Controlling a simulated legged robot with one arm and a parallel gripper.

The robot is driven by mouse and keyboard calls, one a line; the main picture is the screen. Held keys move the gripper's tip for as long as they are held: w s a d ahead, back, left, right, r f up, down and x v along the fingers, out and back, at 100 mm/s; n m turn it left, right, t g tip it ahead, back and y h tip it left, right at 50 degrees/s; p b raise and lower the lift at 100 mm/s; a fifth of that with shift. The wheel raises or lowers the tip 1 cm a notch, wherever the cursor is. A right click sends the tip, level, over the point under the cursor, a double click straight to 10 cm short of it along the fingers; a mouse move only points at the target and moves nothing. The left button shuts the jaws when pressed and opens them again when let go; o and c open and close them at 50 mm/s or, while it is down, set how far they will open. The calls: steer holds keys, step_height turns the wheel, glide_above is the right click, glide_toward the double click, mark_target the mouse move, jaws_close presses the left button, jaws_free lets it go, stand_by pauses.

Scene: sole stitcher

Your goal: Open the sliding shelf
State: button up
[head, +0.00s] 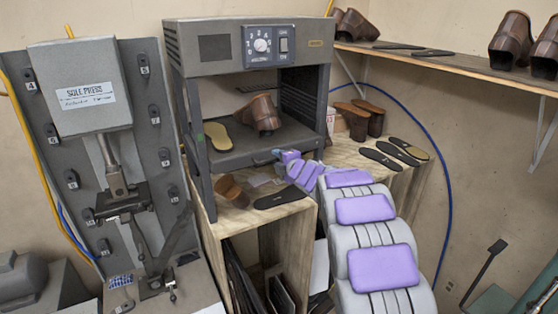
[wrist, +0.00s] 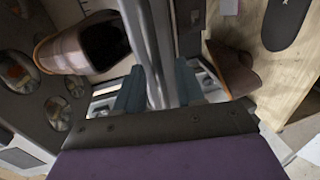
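The sliding shelf (head: 232,154) is the dark tray in the lower part of the grey oven-like machine (head: 208,64). A brown shoe (head: 264,114) and a tan sole (head: 217,136) lie on it. My gripper (head: 279,154) is at the shelf's front edge, right of its middle. In the wrist view, a grey metal bar (wrist: 149,45), seemingly the shelf's front edge or handle, runs between my teal fingers, which also show there (wrist: 156,92). The fingers sit on either side of the bar. Whether they press on it is hidden.
The wooden table (head: 254,222) below holds brown shoes (head: 231,191), more shoes at right (head: 360,118) and dark soles (head: 283,198). The sole press (head: 90,90) stands close on the left. A wall shelf (head: 440,65) with shoes is at upper right.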

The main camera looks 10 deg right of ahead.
steer(key=shift+c, duration=0.2)
steer(key=c, duration=0.6)
jaws_close()
steer(key=shift+f, duration=0.15)
steer(key=shift+s, duration=0.15)
steer(key=f+b+v, duration=0.2)
steer(key=v, duration=0.8)
steer(key=s+f+b+v, duration=0.1)
steer(key=f+b+v, duration=0.1)
steer(key=v, duration=0.9)
steer(key=shift+d+f+b, duration=0.2)
steer(key=shift+b, duration=0.3)
